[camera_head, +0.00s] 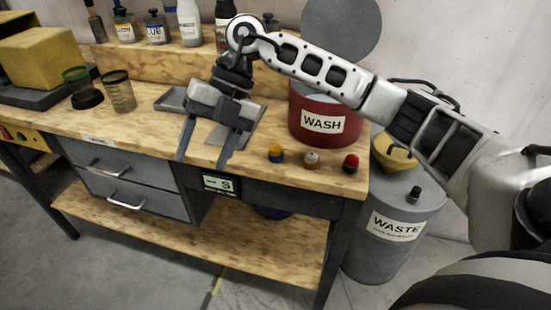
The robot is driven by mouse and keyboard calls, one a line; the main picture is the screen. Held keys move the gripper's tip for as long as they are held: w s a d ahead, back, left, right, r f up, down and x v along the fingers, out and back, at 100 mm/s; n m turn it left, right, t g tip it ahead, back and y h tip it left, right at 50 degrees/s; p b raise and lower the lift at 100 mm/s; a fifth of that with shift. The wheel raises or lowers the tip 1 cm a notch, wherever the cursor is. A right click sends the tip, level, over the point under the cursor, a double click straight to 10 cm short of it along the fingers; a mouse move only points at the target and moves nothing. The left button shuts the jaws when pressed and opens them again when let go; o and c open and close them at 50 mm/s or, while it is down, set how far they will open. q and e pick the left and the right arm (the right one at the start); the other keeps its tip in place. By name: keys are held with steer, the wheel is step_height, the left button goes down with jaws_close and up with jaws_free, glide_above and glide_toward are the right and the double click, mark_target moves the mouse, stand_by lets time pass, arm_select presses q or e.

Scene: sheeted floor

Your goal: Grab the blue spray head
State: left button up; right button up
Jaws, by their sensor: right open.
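Three small caps or heads stand in a row on the front right of the bench top. The left one (276,153) is yellow with some dark blue, and is the nearest match I see to a blue spray head, but it is too small to be sure. The middle one (312,158) is brownish with a pale top; the right one (351,163) is red and black. My right gripper (203,160) is open, its fingers pointing down near the bench's front edge, left of the three and apart from them. Nothing shows between its fingers. My left gripper is out of view.
A red WASH tub (325,124) stands behind the small heads. A grey tray (172,101) lies partly behind my gripper. Two cups (119,92) and a yellow block (45,57) are at left, bottles (157,29) on the back shelf. A grey WASTE drum (395,228) stands at right.

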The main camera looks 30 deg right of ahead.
steer(key=w+d+r+m+t+h, duration=0.1)
steer(key=d+r+m+h, duration=0.15)
steer(key=d, duration=0.55)
steer(key=w+d+r+m+t+h, duration=0.1)
steer(key=d+r+m+h, duration=0.1)
steer(key=d+r+h, duration=0.35)
steer(key=y, duration=0.1)
glide_above(275, 147)
steer(key=f, duration=0.7)
steer(key=s+f+b, duration=0.1)
steer(key=f, duration=0.3)
steer(key=shift+a+f, duration=0.25)
steer(key=shift+f, duration=0.05)
steer(key=shift+w+d+f+p, duration=0.2)
steer(key=shift+f+p, duration=0.1)
steer(key=shift+f, duration=1.05)
steer(key=shift+w+d+f+p, duration=0.15)
steer(key=shift+f+p, duration=0.15)
steer(key=shift+f, duration=1.05)
steer(key=shift+a, duration=0.1)
steer(key=c, duration=1.1)
